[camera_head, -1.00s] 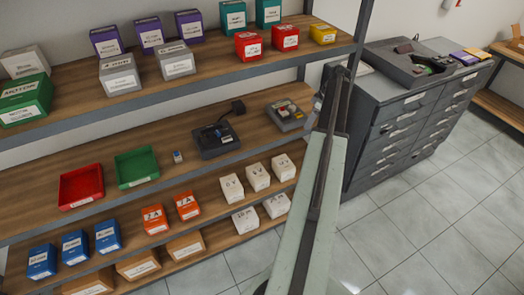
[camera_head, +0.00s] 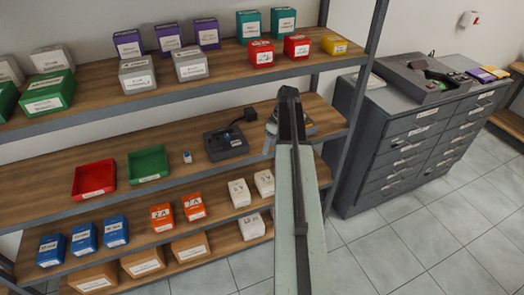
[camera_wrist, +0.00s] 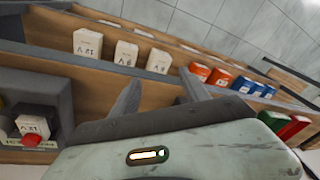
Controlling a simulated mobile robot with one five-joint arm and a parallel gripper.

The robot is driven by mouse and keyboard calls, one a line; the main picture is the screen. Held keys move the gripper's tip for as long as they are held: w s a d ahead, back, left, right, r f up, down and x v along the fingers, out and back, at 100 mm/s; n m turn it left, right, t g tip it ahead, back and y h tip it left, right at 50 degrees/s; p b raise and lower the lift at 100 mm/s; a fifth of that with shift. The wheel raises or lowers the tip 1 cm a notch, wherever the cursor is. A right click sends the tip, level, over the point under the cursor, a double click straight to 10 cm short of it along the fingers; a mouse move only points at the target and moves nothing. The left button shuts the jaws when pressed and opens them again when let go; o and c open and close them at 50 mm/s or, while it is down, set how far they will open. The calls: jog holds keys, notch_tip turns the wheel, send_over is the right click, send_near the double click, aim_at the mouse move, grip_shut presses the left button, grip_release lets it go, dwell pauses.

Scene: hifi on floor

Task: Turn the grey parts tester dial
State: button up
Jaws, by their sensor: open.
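In the wrist view a grey device (camera_wrist: 48,88) at the left edge, probably this tester, shows a dark part with a white "12 V" label and a red piece; a dial is not clear. My gripper (camera_wrist: 160,90) is open and empty, with its two fingers apart. In the head view its end is over the shelf beside the tester; contact cannot be told.
A dark device with a cable (camera_head: 226,143) stands left of the tester. Red (camera_head: 94,180) and green (camera_head: 147,164) trays lie farther left. White boxes (camera_head: 240,193) stand on the shelf below. The upper shelf edge (camera_head: 200,81) runs above. A grey drawer cabinet (camera_head: 415,140) stands right.

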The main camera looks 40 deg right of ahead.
jog(key=shift+w+a+f, duration=0.1)
jog(key=shift+w+a, duration=0.1)
jog(key=shift+a, duration=0.55)
jog(key=shift+w+a, duration=0.2)
jog(key=shift+a, duration=0.6)
jog(key=shift+w+a+f, duration=0.1)
jog(key=shift+w+a, duration=0.1)
jog(key=shift+a, duration=0.55)
jog(key=s+a+m+g+h, duration=0.1)
jog(key=s+a+m+h, duration=0.1)
jog(key=a, duration=3.6)
jog(key=shift+s+a+f+m+g, duration=0.3)
jog(key=shift+s+a+f+m, duration=0.1)
jog(key=shift+s, duration=0.15)
